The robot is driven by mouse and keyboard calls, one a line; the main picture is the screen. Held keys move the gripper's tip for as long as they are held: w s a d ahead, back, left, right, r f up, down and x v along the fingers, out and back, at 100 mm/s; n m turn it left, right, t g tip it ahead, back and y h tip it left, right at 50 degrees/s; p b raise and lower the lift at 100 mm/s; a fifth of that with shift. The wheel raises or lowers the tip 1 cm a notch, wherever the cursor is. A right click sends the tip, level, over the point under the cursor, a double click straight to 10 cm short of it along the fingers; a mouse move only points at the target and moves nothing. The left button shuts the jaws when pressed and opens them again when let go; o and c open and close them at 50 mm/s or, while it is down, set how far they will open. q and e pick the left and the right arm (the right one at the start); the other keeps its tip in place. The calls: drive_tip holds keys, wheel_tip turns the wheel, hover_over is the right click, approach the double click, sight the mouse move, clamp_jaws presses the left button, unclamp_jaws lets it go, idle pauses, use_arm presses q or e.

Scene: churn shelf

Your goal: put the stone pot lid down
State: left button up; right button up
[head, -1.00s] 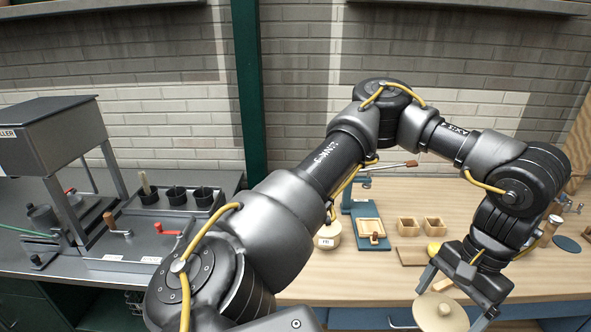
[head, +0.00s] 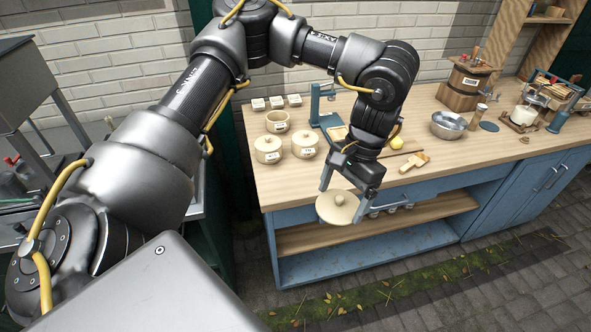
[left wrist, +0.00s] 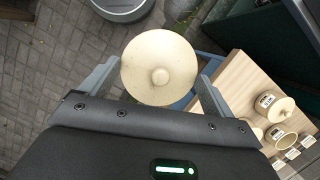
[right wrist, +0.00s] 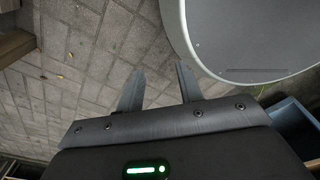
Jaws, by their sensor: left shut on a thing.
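The stone pot lid (head: 338,206), a round cream disc with a small knob, is held by my left gripper (head: 342,204) in front of the bench's front edge. In the left wrist view the lid (left wrist: 160,68) sits between the two fingers, knob facing the camera. An open cream pot (head: 277,121) stands on the bench, behind two lidded pots (head: 268,149) (head: 305,145). My right gripper (right wrist: 160,75) shows only in the right wrist view, fingers apart and nothing between them, above the paving.
The wooden bench top (head: 420,190) has bare room along its front edge. A lower shelf (head: 300,238) lies below.

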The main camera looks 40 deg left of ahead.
use_arm(q)
drive_tip(key=w+a+f+m+t+y, duration=0.25)
drive_tip(key=w+m, duration=0.45)
drive_tip(key=m, duration=0.6)
drive_tip(key=m+t+h+b, duration=0.2)
drive_tip(key=m+t+b, duration=0.15)
drive_tip(key=m, duration=1.25)
hover_over(301, 182)
drive_tip(key=d, duration=0.1)
drive_tip(key=f, duration=0.8)
drive_tip(key=s+f, duration=0.1)
drive_tip(key=f, duration=0.4)
drive_tip(key=shift+d, duration=0.15)
drive_tip(key=shift+w+a+f, duration=0.1)
drive_tip(key=shift+a, duration=0.15)
drive_tip(key=shift+a+f, duration=0.2)
drive_tip(key=shift+f, duration=0.9)
drive_tip(key=shift+f+p, duration=0.35)
drive_tip(key=shift+p, duration=0.1)
drive_tip(key=shift+f, duration=0.4)
use_arm(e)
drive_tip(key=f, duration=0.1)
drive_tip(key=s+f, duration=0.1)
drive_tip(key=shift+f, duration=0.35)
